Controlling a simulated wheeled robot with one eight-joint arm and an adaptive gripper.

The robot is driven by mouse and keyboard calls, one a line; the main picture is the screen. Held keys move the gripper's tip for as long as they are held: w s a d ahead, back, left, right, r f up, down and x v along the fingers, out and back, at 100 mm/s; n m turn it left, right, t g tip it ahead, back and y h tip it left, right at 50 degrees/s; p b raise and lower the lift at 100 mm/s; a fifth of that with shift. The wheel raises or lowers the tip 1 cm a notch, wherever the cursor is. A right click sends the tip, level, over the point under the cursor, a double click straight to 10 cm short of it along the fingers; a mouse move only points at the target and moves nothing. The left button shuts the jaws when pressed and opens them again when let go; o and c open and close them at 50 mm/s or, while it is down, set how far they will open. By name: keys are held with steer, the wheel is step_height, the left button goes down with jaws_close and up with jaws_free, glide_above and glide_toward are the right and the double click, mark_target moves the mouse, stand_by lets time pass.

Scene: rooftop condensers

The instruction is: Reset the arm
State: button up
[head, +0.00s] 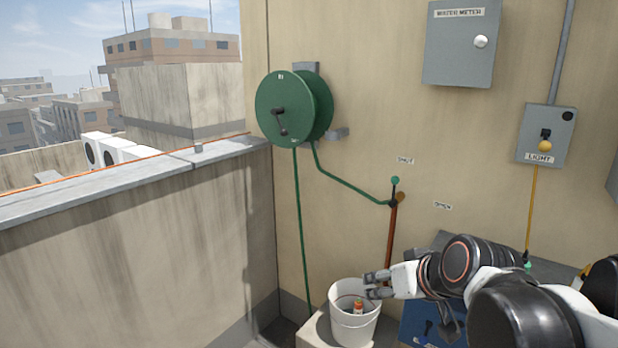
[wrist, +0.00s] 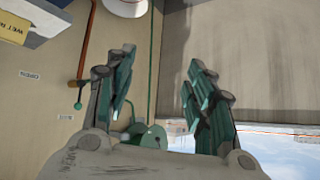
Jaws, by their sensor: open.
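My gripper (head: 369,286) is at the end of my arm, which reaches in from the lower right. It is just above the right rim of a white bucket (head: 346,332), and I cannot tell whether they touch. In the wrist view my gripper (wrist: 160,62) has its two green-padded fingers spread apart, with nothing between them. The wrist picture is upside down, so the bucket (wrist: 126,7) shows at its top edge. A small orange and white item (head: 358,307) is inside the bucket.
A green hose reel (head: 285,106) hangs on the wall. A red-brown pipe (head: 391,240) with a green-knobbed lever stands between shut and open labels. A water meter box (head: 460,50) and light switch box (head: 543,150) are at right. A parapet (head: 130,235) bounds the left.

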steer(key=s+d+f+m+g+h, duration=0.1)
steer(key=s+d+f, duration=0.1)
steer(key=s, duration=0.5)
steer(key=s+d+f+m+g+h, duration=0.1)
steer(key=s+d+f, duration=0.1)
steer(key=s, duration=0.6)
steer(key=shift+d+f+h, duration=0.35)
steer(key=shift+h, duration=0.05)
